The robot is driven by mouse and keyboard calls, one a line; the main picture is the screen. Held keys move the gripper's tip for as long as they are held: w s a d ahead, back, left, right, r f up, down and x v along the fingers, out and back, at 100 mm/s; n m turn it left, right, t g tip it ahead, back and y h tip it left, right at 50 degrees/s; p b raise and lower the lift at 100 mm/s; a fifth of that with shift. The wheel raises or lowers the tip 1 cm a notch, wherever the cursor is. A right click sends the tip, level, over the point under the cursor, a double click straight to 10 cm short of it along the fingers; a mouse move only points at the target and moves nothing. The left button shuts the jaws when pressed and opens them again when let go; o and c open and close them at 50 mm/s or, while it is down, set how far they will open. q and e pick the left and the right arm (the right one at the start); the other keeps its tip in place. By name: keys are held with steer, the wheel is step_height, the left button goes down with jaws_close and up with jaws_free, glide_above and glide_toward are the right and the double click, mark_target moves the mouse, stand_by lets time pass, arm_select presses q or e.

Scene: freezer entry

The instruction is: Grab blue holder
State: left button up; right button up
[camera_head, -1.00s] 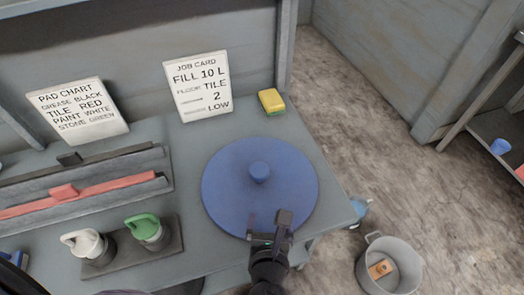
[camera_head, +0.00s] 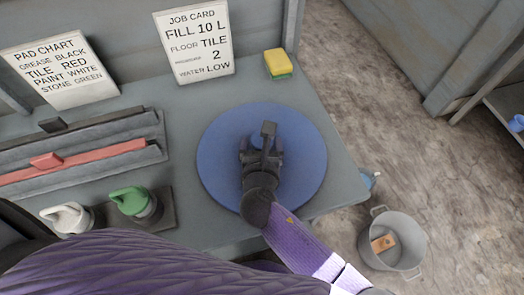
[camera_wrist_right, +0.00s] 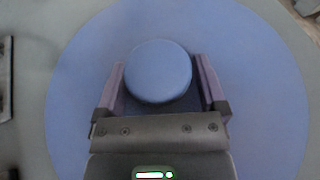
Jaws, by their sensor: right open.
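The blue holder is a round flat blue disc (camera_head: 220,165) with a short round knob in its middle, lying on the grey table. The knob (camera_wrist_right: 158,70) shows clearly in the right wrist view, between the two fingers of my right gripper (camera_wrist_right: 160,88). In the head view my right gripper (camera_head: 262,140) is over the middle of the disc and hides most of the knob. The fingers are open, one on each side of the knob, with no clear grip on it. My left gripper is not in view.
A yellow sponge (camera_head: 278,64), a job card (camera_head: 195,45) and a pad chart (camera_head: 60,68) are at the back. Green (camera_head: 132,202) and white (camera_head: 70,217) handled containers stand at left. A grey bucket (camera_head: 392,240) is on the floor at right.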

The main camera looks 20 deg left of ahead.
jaws_close()
stand_by(1.3)
